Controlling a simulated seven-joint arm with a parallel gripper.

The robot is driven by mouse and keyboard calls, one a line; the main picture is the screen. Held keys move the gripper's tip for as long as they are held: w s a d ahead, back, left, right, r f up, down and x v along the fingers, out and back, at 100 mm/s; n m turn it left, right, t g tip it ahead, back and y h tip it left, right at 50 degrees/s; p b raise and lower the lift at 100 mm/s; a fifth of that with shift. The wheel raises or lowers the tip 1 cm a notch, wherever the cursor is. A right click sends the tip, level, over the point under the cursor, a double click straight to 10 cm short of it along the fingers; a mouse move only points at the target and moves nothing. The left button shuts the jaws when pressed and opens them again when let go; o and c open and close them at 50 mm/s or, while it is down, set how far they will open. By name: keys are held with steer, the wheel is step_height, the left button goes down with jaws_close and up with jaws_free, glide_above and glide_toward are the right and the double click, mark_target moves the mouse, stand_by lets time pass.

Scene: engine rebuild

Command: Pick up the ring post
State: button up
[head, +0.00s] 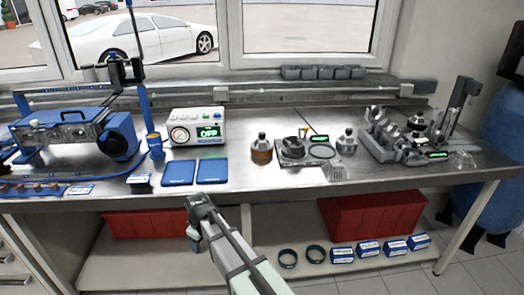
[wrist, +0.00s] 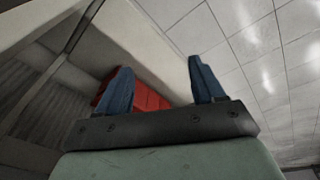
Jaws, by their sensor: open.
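I cannot say for certain which part is the ring post. My gripper (head: 194,246) hangs low in front of the bench edge, below the worktop and well left of that fixture. In the wrist view its two blue fingers (wrist: 160,66) stand wide apart with nothing between them. No ring post shows in the wrist view.
The steel bench (head: 240,178) holds a blue machine (head: 122,135), a control box (head: 194,128), blue pads (head: 212,171), and a fixture with metal parts (head: 392,135). Below, a shelf (head: 262,222) carries red bins (head: 372,214), dark rings (head: 287,259) and small blue boxes (head: 343,255).

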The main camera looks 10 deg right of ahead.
steer(key=w+a+r+n+t+y, duration=0.1)
steer(key=a+r+n, duration=0.1)
steer(key=a+r, duration=0.65)
steer(key=w+a+r+n+t+y, duration=0.15)
steer(key=a+r, duration=0.35)
steer(key=r, duration=0.7)
step_height(320, 180, up, 16)
steer(key=r+n+g+h, duration=0.1)
steer(key=n+g+h, duration=0.2)
steer(key=g+h, duration=0.1)
glide_above(262, 133)
steer(key=shift+y, duration=0.25)
step_height(262, 133, down, 14)
steer(key=shift+w+r, duration=0.15)
steer(key=shift+r, duration=0.1)
steer(key=shift+c, duration=0.5)
